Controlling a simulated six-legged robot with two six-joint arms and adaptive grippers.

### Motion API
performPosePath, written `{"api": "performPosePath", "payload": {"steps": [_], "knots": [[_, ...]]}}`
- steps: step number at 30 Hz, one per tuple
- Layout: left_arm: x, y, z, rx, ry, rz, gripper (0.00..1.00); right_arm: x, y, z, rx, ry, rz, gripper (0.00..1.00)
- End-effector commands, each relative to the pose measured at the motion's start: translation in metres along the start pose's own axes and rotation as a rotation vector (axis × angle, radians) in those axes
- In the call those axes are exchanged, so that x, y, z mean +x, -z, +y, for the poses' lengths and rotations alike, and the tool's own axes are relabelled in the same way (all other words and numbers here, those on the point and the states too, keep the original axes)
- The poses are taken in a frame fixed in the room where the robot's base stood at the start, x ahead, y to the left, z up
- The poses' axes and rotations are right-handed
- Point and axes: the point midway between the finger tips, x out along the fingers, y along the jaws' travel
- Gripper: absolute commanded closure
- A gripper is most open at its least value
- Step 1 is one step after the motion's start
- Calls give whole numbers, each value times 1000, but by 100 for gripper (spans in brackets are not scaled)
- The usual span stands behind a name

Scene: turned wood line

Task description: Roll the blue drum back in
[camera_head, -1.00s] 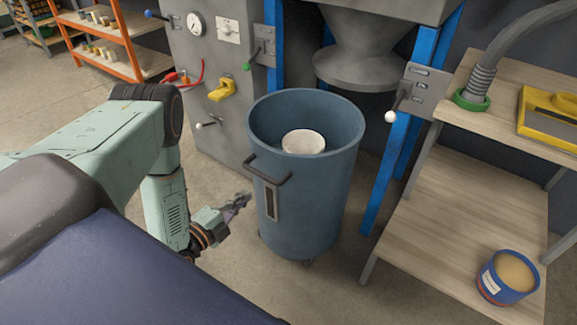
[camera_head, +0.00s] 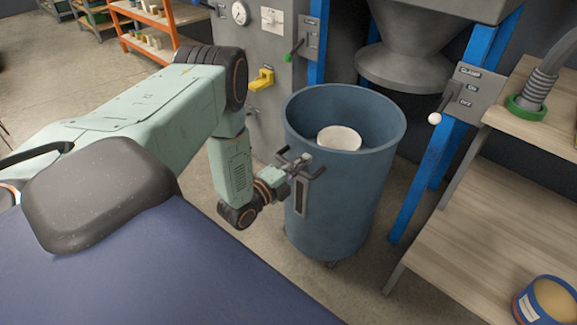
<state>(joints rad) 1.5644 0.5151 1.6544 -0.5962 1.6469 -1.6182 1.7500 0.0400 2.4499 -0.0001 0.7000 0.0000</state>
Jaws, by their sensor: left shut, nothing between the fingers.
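The blue drum (camera_head: 352,205) stands upright on the floor, on small casters, in front of the grey machine. It is open at the top, and a white round thing (camera_head: 339,138) shows inside it. My left gripper (camera_head: 300,165) is at this handle, in front of the drum wall. Its fingers are shut with nothing between them; whether they touch the handle I cannot tell. My right gripper is not in view.
A grey hopper cone (camera_head: 405,66) hangs behind the drum between blue posts (camera_head: 434,165). A wooden shelf unit (camera_head: 480,235) stands close on the right, holding a small blue tub (camera_head: 548,303). A yellow valve handle (camera_head: 262,80) is behind my arm.

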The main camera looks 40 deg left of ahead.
Motion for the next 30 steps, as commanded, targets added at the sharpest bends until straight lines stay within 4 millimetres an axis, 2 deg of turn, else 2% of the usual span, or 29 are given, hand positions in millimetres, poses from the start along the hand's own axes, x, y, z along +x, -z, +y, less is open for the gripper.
{"api": "performPosePath", "payload": {"steps": [3,6,23,26,30], "knots": [[17,0,1,1,3,0,100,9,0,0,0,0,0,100],[26,0,1,0,1,1,100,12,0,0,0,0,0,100],[34,0,0,0,1,0,100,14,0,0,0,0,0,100],[41,0,0,1,2,0,100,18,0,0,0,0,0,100],[61,0,1,2,4,2,100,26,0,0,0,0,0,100]]}}
